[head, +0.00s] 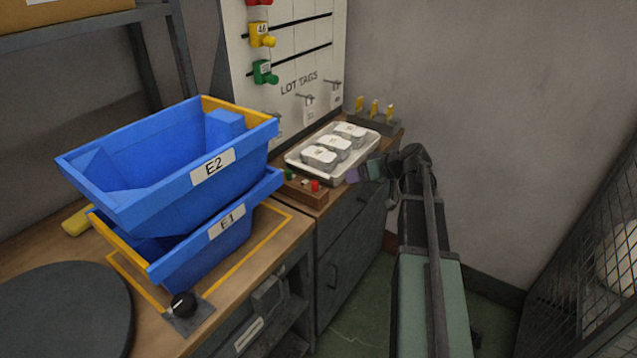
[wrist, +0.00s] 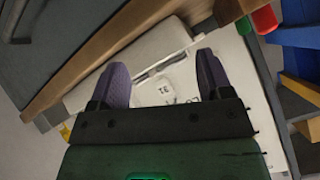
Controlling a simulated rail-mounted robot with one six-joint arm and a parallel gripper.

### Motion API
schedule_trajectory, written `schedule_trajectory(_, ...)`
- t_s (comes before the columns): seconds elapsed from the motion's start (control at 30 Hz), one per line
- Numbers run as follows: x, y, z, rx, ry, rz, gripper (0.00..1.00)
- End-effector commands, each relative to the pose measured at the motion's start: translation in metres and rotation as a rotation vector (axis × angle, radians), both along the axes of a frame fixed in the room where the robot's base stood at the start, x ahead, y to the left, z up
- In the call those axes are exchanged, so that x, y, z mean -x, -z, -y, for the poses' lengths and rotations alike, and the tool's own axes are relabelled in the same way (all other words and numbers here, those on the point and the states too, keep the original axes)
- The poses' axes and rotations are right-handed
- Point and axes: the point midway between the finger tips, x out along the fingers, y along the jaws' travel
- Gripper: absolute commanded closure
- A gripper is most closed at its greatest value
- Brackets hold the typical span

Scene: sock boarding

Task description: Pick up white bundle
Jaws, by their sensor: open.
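Several white bundles sit in a row in a pale tray (head: 291,161) on the bench: a near one (head: 319,157), a middle one (head: 338,144) and a far one (head: 351,131). Their labels are too small to read in the head view. My gripper (head: 362,173) is beside the tray's right edge, open, with purple finger pads. In the wrist view my gripper (wrist: 163,65) has its fingers spread apart.
A small block with red and green buttons (head: 305,190) stands in front of the tray. Stacked blue bins E2 (head: 160,190) and E1 (head: 215,245) stand to the left. A yellow-pegged rack (head: 375,122) and a lot-tag board (head: 290,50) are behind.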

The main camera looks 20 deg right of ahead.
Motion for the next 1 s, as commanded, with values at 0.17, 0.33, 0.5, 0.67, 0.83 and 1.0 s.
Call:
schedule_trajectory(0.17,-0.035,-0.038,0.005,0.128,-0.117,0.366,0.28)
schedule_trajectory(0.33,-0.036,-0.039,0.005,0.202,-0.159,0.422,0.28)
schedule_trajectory(0.5,-0.049,-0.029,-0.004,0.201,-0.163,0.42,0.28)
schedule_trajectory(0.67,-0.074,-0.016,-0.02,0.2,-0.162,0.418,0.28)
schedule_trajectory(0.83,-0.08,-0.016,-0.025,0.201,-0.16,0.418,0.28)
schedule_trajectory(1.0,-0.097,-0.004,-0.036,0.2,-0.163,0.418,0.28)
